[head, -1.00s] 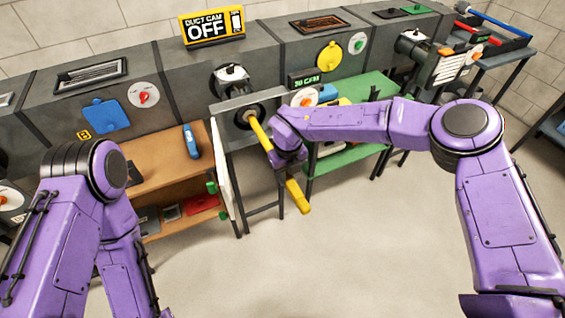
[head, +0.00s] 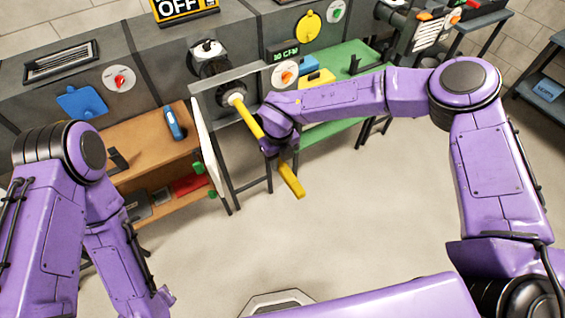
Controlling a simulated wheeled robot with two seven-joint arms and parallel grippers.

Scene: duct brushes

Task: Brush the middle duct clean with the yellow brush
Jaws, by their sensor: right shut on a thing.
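The yellow brush (head: 292,182) slants down and toward me from a round port in the grey duct front. Its far end meets a pale round piece (head: 236,99) at the port; whether the bristle head is inside is hidden. The grey frame (head: 226,78) around the port belongs to the duct between the brown and green benches. My right gripper (head: 272,146) is shut around the yellow handle, partway along it, with the thick handle end sticking out below. My left arm hangs at the left; its gripper does not show.
A white panel (head: 202,150) stands open left of the port. A brown bench (head: 145,142) holds a blue tool (head: 174,124). A green bench (head: 345,120) holds a yellow box (head: 318,78). Open floor lies in front. A sign (head: 182,8) reading OFF sits on top of the ducts.

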